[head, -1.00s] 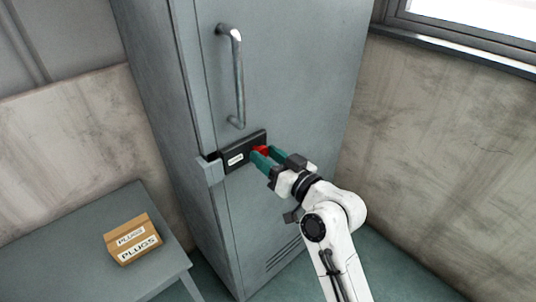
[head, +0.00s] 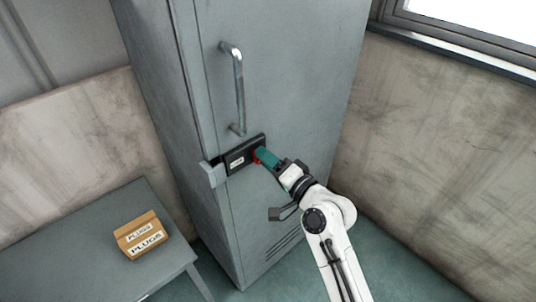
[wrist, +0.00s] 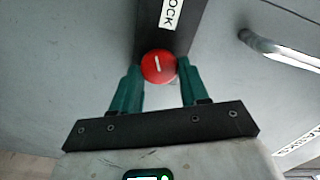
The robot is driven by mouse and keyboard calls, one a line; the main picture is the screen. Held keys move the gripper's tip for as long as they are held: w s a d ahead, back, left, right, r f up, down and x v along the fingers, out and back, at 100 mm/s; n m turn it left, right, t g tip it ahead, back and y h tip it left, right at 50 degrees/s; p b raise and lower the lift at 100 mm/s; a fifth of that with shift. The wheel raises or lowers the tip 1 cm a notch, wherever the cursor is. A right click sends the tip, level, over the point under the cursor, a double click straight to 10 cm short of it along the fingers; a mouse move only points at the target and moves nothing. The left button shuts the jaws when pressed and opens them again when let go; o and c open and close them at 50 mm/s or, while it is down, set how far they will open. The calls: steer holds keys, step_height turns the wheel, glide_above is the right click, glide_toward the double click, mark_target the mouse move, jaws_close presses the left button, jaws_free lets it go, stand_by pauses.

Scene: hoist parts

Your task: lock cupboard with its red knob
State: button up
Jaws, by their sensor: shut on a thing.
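The cupboard (head: 290,80) is a tall grey metal cabinet, its door looking closed. A black lock plate (head: 236,162) with a white label sits below the handle, beside a grey block (head: 212,174) at the door's left edge. The red knob (head: 257,156) is on the plate's right part, mostly hidden by my gripper (head: 263,156). In the wrist view, the round red knob (wrist: 158,66) shows a white line, nearly upright with a slight tilt. The green fingers of my gripper (wrist: 158,76) are shut on it, one on each side. The label partly reads "OCK".
A long metal handle (head: 239,90) stands out from the door above the plate. A grey table (head: 70,250) at the lower left bears a cardboard PLUGS box (head: 140,236). A bare wall and a window ledge (head: 460,55) are on the right.

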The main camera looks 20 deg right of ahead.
steer(key=shift+f+m+p, duration=0.1)
steer(key=shift+m+p, duration=1.15)
steer(key=shift+m, duration=1.05)
steer(key=o, duration=1)
steer(key=b+v, duration=0.2)
steer(key=v, duration=0.9)
steer(key=shift+b, duration=0.4)
steer(key=shift+w, duration=0.1)
